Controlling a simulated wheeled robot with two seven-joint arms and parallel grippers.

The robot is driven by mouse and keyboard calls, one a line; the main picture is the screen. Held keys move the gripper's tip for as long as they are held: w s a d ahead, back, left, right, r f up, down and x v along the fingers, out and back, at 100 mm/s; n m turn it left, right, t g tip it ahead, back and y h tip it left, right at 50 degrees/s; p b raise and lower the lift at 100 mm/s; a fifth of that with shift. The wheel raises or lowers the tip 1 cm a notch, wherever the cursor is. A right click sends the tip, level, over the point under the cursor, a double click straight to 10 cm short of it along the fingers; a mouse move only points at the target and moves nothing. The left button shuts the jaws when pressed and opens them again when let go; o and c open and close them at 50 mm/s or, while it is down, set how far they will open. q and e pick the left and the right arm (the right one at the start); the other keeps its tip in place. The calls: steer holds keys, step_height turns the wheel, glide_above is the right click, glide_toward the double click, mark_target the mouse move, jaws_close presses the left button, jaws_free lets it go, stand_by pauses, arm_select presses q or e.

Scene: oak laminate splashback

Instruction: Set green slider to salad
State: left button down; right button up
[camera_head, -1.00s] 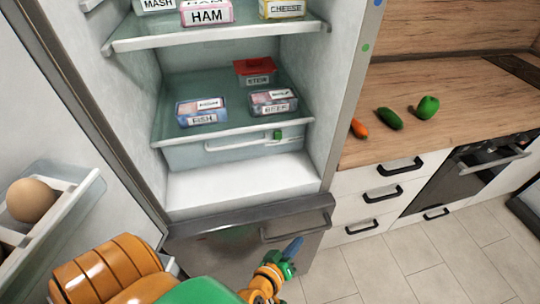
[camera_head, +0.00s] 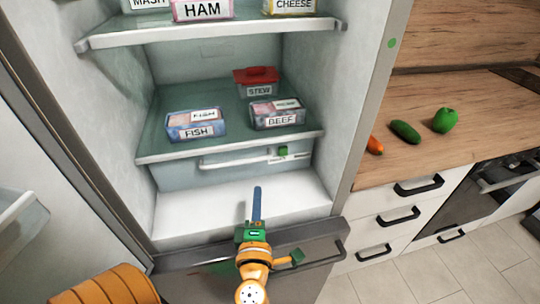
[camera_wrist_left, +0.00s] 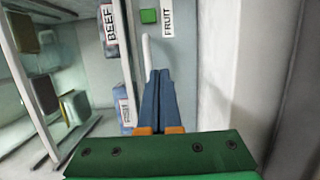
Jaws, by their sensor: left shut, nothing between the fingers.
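The green slider (camera_head: 283,151) is a small green block on the front of the clear drawer (camera_head: 180,176), near its right end. In the left wrist view the slider (camera_wrist_left: 149,16) is beside a label (camera_wrist_left: 167,18) reading FRUIT; I see no readable salad label. My left gripper (camera_head: 257,190) is shut and empty, its blue fingers upright before the fridge's white floor, below and left of the slider and apart from it. In the left wrist view its closed fingers (camera_wrist_left: 160,75) point towards the drawer's pale handle. My right gripper is out of view.
A pale handle bar (camera_head: 232,161) runs along the drawer front left of the slider. The glass shelf (camera_head: 155,145) above holds fish (camera_head: 196,125), beef (camera_head: 277,114) and stew (camera_head: 256,82) boxes. The open fridge door (camera_head: 45,195) is at left. Vegetables lie on the right counter.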

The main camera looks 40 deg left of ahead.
mark_target(259, 167)
arm_select(q)
steer(key=shift+x, duration=1.05)
steer(key=x, duration=0.1)
steer(key=p+x, duration=0.1)
steer(key=x, duration=0.1)
steer(key=shift+w+a+r, duration=0.1)
steer(key=shift+w+r, duration=0.25)
steer(key=shift+r, duration=0.05)
steer(key=x, duration=0.4)
steer(key=shift+a+f, duration=0.1)
steer(key=shift+f, duration=0.1)
steer(key=w+d, duration=0.1)
steer(key=w, duration=0.1)
steer(key=shift+w+d+f, duration=0.15)
steer(key=shift+w+d, duration=0.55)
steer(key=shift+d, duration=0.05)
steer(key=shift+a, duration=0.1)
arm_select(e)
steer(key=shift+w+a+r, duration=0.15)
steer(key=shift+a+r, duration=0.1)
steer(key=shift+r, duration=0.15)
